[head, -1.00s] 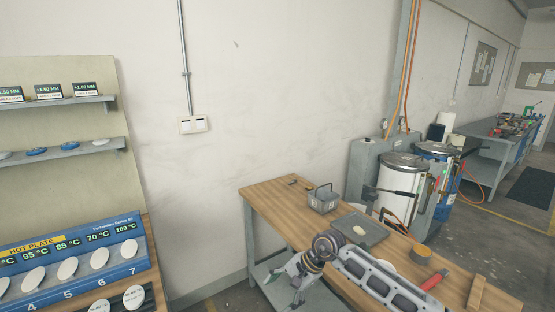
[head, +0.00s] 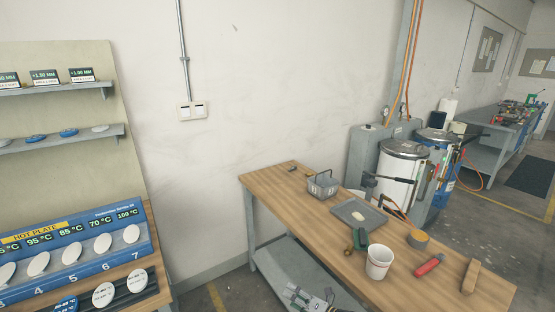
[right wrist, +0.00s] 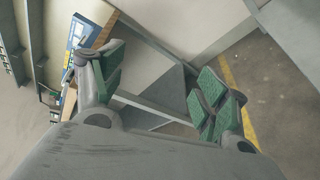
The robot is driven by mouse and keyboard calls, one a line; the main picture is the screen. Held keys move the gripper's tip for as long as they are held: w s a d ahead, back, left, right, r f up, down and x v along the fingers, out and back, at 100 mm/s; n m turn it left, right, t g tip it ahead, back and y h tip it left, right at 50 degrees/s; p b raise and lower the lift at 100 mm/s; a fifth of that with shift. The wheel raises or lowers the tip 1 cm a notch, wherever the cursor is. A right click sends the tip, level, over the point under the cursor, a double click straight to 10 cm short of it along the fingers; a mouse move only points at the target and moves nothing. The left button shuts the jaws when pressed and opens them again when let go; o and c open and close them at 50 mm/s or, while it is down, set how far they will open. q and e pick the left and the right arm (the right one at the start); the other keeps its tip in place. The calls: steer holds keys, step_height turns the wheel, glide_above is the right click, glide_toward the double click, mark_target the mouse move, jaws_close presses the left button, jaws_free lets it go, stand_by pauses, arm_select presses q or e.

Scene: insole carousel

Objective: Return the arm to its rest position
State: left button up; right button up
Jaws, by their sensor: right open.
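My right gripper (head: 310,298) shows at the bottom edge of the head view, low in front of the wooden workbench (head: 285,200) and over its grey lower shelf (head: 295,265). Most of my right arm is below the picture. In the right wrist view the right gripper (right wrist: 160,88) has its two green-padded fingers spread apart with nothing between them. My left gripper is not in view.
On the workbench are a grey box (head: 323,188), a grey tray (head: 350,215), a white cup (head: 379,262), a red-handled tool (head: 429,265) and a brown block (head: 470,276). The blue hot plate (head: 70,250) stands at left. Open floor lies between.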

steer(key=s+d+f+m+h, duration=0.3)
steer(key=s+d+f+m, duration=0.25)
steer(key=f, duration=0.35)
steer(key=s+d+f+m+h, duration=0.3)
steer(key=s+d+f+m, duration=0.25)
steer(key=f, duration=0.35)
steer(key=s+d+f+m+h, duration=0.35)
steer(key=s+f+m, duration=0.3)
steer(key=f, duration=0.25)
steer(key=s+d+f+m+g+h, duration=0.1)
steer(key=s+d+f+m+g, duration=0.1)
steer(key=s, duration=1)
steer(key=s+d+f+m+g, duration=0.2)
steer(key=s+f+m+g, duration=0.2)
steer(key=s, duration=0.8)
steer(key=s+d+f+m+g+h, duration=0.1)
steer(key=s+f+m, duration=0.5)
steer(key=s, duration=0.7)
step_height(320, 180, down, 2)
steer(key=shift+d+f+g+h, duration=0.3)
steer(key=shift+d+g, duration=0.35)
steer(key=shift+g, duration=0.35)
steer(key=shift+c, duration=0.5)
